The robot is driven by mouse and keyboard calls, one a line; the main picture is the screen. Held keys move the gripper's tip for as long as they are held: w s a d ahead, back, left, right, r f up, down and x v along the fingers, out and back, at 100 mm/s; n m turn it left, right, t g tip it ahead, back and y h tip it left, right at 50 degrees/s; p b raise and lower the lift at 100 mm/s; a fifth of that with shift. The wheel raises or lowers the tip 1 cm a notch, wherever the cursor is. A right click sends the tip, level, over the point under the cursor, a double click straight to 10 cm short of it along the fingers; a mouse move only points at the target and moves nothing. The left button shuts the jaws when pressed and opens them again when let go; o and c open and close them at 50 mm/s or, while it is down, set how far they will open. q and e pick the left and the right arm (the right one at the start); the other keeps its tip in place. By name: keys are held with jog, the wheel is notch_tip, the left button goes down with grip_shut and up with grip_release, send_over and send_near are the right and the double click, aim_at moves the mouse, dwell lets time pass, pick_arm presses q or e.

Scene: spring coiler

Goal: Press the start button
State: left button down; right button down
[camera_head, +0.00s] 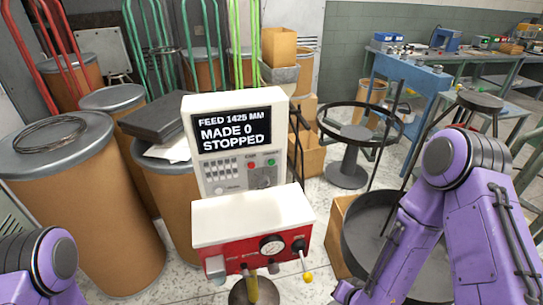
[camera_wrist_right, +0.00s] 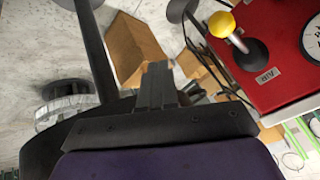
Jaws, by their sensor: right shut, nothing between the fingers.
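The white control panel (camera_head: 238,145) stands upright in the middle of the head view. Its dark screen (camera_head: 231,133) reads "FEED 1425 MM, MADE 0, STOPPED". Below the screen at the right sit a green button (camera_head: 271,162) and, left of it, a red button (camera_head: 250,165); their small labels are too small to read surely. My right gripper (camera_wrist_right: 157,85) is shut and empty in the wrist view, with the panel buttons out of that view. My right arm reaches down at the right of the head view, well below and right of the buttons. My left gripper is out of view.
A red box with a gauge (camera_head: 272,246) and a yellow-knobbed lever (camera_head: 308,277) juts out below the panel; the lever also shows in the wrist view (camera_wrist_right: 222,25). Brown drums (camera_head: 80,205) crowd the left. A dark round tub (camera_head: 360,235) stands at the right.

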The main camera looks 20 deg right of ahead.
jog(key=w+a+r+n+t+y+p, duration=0.2)
jog(key=w+a+r+n+t+y, duration=0.15)
jog(key=w+r, duration=0.6)
jog(key=n+t+y+p, duration=0.2)
jog(key=n+t+y, duration=0.2)
jog(key=n+y, duration=0.55)
send_near(272, 163)
jog(key=s+a+n+h, duration=0.2)
jog(key=s+h, duration=0.1)
jog(key=a+n+y, duration=0.1)
jog(key=n, duration=0.3)
jog(key=s+a+n+g+y, duration=0.1)
jog(key=n, duration=0.3)
jog(key=s+a+n+g+y, duration=0.1)
jog(key=n, duration=0.4)
jog(key=shift+s+a+r+g+y, duration=0.2)
jog(key=shift+r+g+y, duration=0.1)
jog(key=shift+y, duration=0.1)
jog(key=shift+d, duration=0.1)
jog(key=w+b, duration=0.3)
jog(key=w, duration=0.5)
jog(key=shift+w+b, duration=0.35)
jog(key=shift+w, duration=0.05)
